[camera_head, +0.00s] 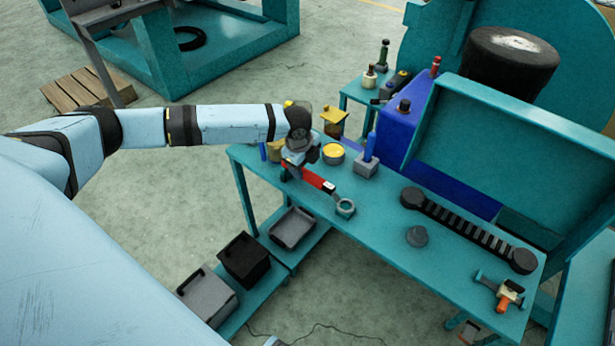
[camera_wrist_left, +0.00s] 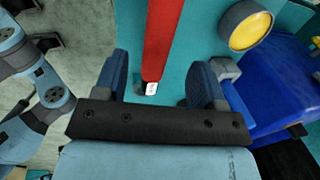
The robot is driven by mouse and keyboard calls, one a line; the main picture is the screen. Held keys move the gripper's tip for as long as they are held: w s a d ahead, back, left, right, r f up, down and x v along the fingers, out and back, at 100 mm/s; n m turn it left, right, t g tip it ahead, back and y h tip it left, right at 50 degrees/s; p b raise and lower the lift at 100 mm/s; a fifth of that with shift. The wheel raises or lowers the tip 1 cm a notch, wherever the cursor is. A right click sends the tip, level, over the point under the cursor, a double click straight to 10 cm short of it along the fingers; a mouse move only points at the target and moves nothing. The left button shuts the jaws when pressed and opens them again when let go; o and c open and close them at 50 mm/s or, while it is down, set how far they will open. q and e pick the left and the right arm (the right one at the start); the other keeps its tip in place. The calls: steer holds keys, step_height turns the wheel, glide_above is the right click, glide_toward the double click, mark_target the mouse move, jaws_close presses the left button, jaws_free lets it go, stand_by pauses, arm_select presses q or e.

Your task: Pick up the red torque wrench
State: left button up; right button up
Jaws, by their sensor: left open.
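The red torque wrench (camera_head: 318,181) lies on the teal workbench (camera_head: 385,225), with its grey ring end (camera_head: 345,207) pointing toward the bench's front edge. My left gripper (camera_head: 298,160) is over the back-left part of the bench, at the handle's far end, which it partly hides. In the left wrist view, the red handle (camera_wrist_left: 162,40) runs down from the top edge. Its labelled end shows between the two blue fingers of my left gripper (camera_wrist_left: 160,80). The fingers are open, with a gap on both sides of the handle. My right gripper is not in view.
A yellow-topped round tin (camera_head: 333,152) and a blue-handled tool in a grey block (camera_head: 367,160) stand close right of my left gripper.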

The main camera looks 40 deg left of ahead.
mark_target(307, 172)
arm_select(q)
steer(key=f, duration=0.5)
steer(key=shift+w+d+f+b, duration=0.1)
steer(key=shift+w+d+b, duration=0.05)
steer(key=shift+w+b, duration=0.2)
jaws_close()
step_height(307, 172, up, 20)
steer(key=p, duration=0.2)
